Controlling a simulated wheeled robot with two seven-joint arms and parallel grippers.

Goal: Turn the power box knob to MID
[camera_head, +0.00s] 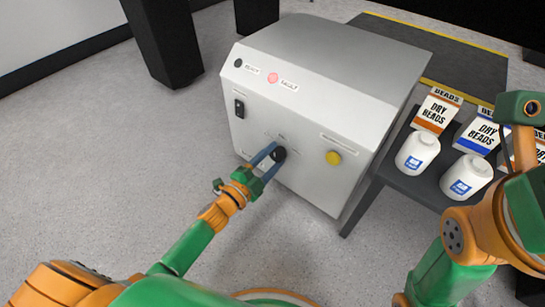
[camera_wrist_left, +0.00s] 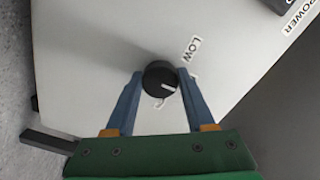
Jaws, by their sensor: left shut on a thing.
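The power box (camera_head: 310,95) is a light grey cabinet with a sloped top edge, standing in the middle of the head view. Its black round knob (camera_head: 279,154) sits low on the front face. In the left wrist view the knob (camera_wrist_left: 160,79) shows a white pointer line, with a LOW label (camera_wrist_left: 193,48) above right of it; other labels are partly hidden. My left gripper (camera_head: 271,156) has its blue fingers on either side of the knob, shut on it. My right arm is at the right edge of the head view; its fingers are not visible.
The box front also has a black switch (camera_head: 239,108), a yellow button (camera_head: 333,158), a dark READY lamp (camera_head: 238,62) and a lit red FAULT lamp (camera_head: 273,78). A dark shelf to the right holds white bottles (camera_head: 418,151) and DRY BEADS packs (camera_head: 437,110).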

